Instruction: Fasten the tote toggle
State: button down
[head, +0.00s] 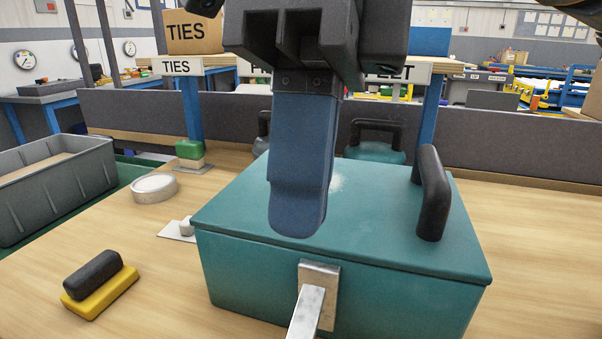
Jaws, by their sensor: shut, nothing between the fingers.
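The teal tote (240,282) stands on the wooden bench with its lid (385,250) down. A black handle (433,195) stands up at the right of the lid. The metal toggle (308,310) is on the tote's front face, at a plate (320,276) just below the lid edge. Its lever sticks out toward me and down, and its lower end is cut off by the frame. My gripper (297,225) points down in front of the lid, above the toggle and apart from it. Its blue fingers are shut and empty, and they hide part of the lid.
A yellow block with a black grip (100,284) lies at the left front. A grey bin (60,190), a white round roll (154,187) and a green-topped block (190,150) are farther left. A grey low wall (520,164) runs behind. The bench right of the tote is clear.

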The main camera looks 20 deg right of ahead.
jog(key=b+x, duration=0.1)
jog(key=x, duration=0.9)
jog(key=shift+s+a+f, duration=0.1)
jog(key=shift+s+f, duration=0.05)
jog(key=shift+f, duration=0.15)
jog(key=shift+f, duration=0.1)
